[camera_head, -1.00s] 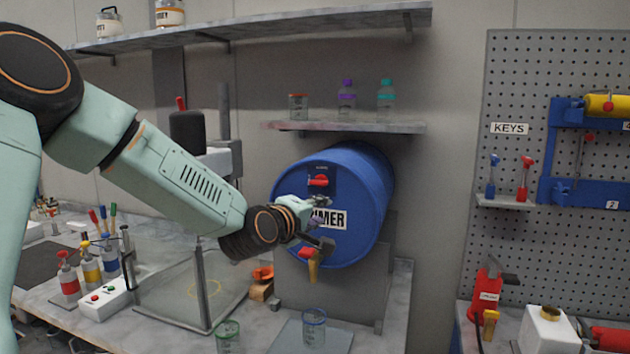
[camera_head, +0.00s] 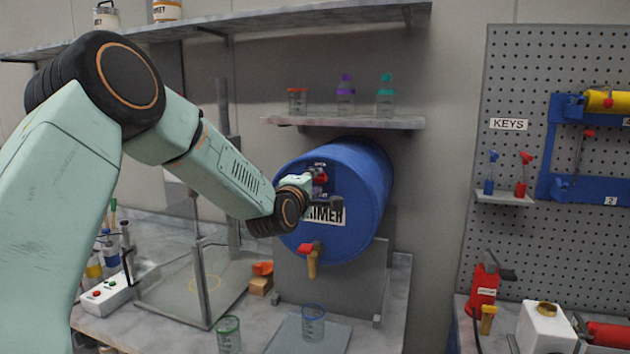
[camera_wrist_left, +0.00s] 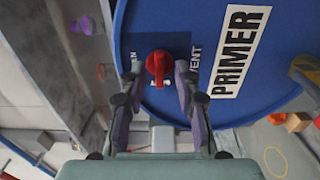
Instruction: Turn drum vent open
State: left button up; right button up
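The blue primer drum (camera_head: 365,200) lies on its side on a grey stand, its round face toward me. The red vent knob (camera_head: 320,175) is on a dark plate near the top of that face. In the left wrist view the knob (camera_wrist_left: 159,64) sits between the fingertips of my left gripper (camera_wrist_left: 160,76). The fingers are spread on both sides of it, with a gap visible. In the head view my left gripper (camera_head: 318,187) is at the vent and partly covers it. My right gripper is in neither view.
A red and yellow tap (camera_head: 311,258) sticks out low on the drum face. A green-rimmed beaker (camera_head: 229,335) and a blue-rimmed beaker (camera_head: 313,322) stand below. A shelf (camera_head: 345,123) with bottles hangs above the drum.

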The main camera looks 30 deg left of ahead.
pick_arm(q)
jog(key=shift+a, duration=0.1)
jog(key=shift+w, duration=0.1)
jog(key=shift+c, duration=0.2)
jog(key=shift+w, duration=0.1)
grip_shut()
